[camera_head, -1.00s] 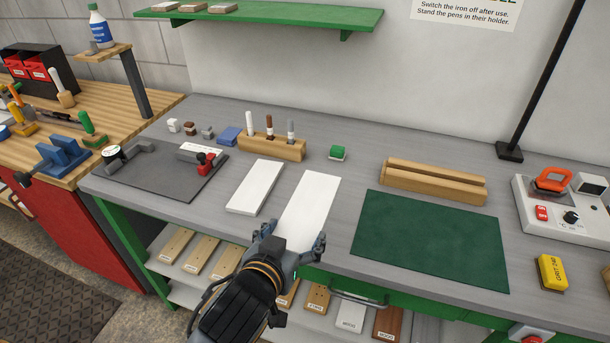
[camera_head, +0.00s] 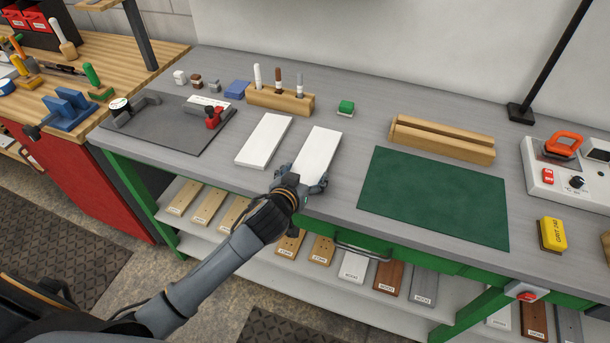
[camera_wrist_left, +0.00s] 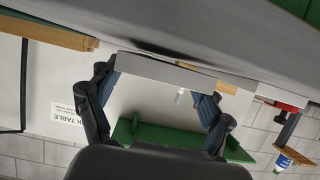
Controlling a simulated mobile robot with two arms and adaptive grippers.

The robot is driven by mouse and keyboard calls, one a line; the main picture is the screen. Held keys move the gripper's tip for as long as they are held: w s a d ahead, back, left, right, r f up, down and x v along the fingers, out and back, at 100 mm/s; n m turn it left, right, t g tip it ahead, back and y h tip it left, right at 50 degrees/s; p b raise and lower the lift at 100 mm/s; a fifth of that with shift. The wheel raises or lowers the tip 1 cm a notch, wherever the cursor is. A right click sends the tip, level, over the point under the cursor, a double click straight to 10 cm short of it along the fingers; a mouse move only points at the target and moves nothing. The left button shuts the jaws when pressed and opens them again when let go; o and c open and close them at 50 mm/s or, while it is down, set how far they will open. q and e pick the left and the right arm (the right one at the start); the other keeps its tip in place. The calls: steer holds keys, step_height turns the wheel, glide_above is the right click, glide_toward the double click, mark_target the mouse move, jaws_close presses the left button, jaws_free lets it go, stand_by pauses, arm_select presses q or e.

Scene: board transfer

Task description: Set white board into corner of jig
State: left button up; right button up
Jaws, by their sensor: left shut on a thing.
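Two white boards lie side by side on the grey bench top. My left gripper (camera_head: 298,186) is shut on the near end of the right-hand white board (camera_head: 318,150). In the left wrist view, my left gripper's fingers (camera_wrist_left: 160,90) are on either side of the board's edge (camera_wrist_left: 185,74). I cannot tell whether this board is clear of the bench. The other white board (camera_head: 264,141) lies loose to its left. The jig (camera_head: 160,128), a dark grey plate with raised stops and a red-knobbed clamp (camera_head: 212,117), is farther left, with no board in it. My right gripper is out of view.
A wooden pen holder (camera_head: 280,100) with several pens stands behind the boards. A green mat (camera_head: 435,195) lies to the right, with a grooved wooden block (camera_head: 442,139) behind it.

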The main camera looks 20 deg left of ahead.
arm_select(q)
steer(key=shift+f, duration=0.4)
steer(key=shift+f, duration=0.1)
steer(key=o, duration=1.3)
steer(key=shift+f, duration=0.1)
steer(key=shift+c, duration=0.2)
steer(key=shift+r, duration=0.25)
steer(key=shift+s, duration=0.3)
steer(key=b+v, duration=0.1)
steer(key=v, duration=1)
steer(key=shift+s, duration=0.25)
